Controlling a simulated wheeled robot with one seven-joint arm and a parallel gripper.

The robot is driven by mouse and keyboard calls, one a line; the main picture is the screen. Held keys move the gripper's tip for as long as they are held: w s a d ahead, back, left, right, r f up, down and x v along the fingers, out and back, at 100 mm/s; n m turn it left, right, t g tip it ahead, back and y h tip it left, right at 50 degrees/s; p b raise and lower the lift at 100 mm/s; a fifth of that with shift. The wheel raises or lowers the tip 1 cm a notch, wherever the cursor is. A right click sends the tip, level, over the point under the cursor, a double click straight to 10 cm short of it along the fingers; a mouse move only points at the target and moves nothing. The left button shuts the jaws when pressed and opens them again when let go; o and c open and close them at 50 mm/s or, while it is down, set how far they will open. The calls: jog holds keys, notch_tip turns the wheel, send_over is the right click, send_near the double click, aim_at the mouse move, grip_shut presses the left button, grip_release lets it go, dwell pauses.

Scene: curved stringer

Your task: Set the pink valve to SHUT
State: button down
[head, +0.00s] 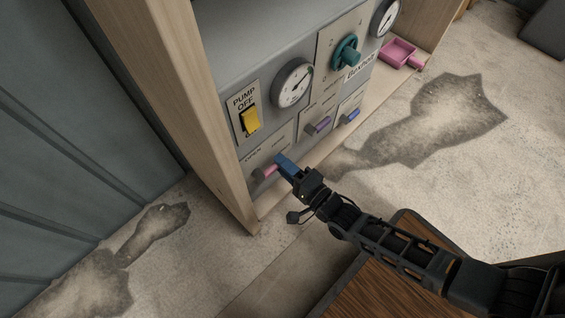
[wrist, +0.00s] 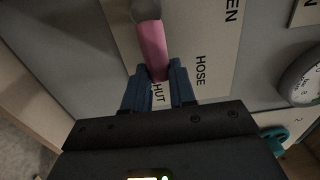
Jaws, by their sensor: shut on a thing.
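The pink valve handle (head: 266,171) is low on the grey panel, on a pale plate under the pump switch. It also shows in the wrist view (wrist: 153,48), running from a grey hub down between the blue fingers. My gripper (head: 283,163) is shut on the free end of the pink handle; in the wrist view its blue fingertips (wrist: 159,78) lie on either side of it. The plate reads HOSE, with part of SHUT (wrist: 158,93) showing between the fingers and the end of OPEN at the top. The fingers hide part of the plate.
A yellow pump switch (head: 251,119) and a dial gauge (head: 292,84) are above. Purple (head: 318,126) and blue (head: 349,117) handles and a teal knob (head: 346,52) are to the right. A wooden post (head: 180,110) stands left. A pink tray (head: 398,53) lies at the far right.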

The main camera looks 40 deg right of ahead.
jog(key=shift+s+f, duration=0.1)
jog(key=c, duration=0.9)
grip_release()
jog(key=shift+s+p, duration=0.9)
jog(key=shift+s, duration=3)
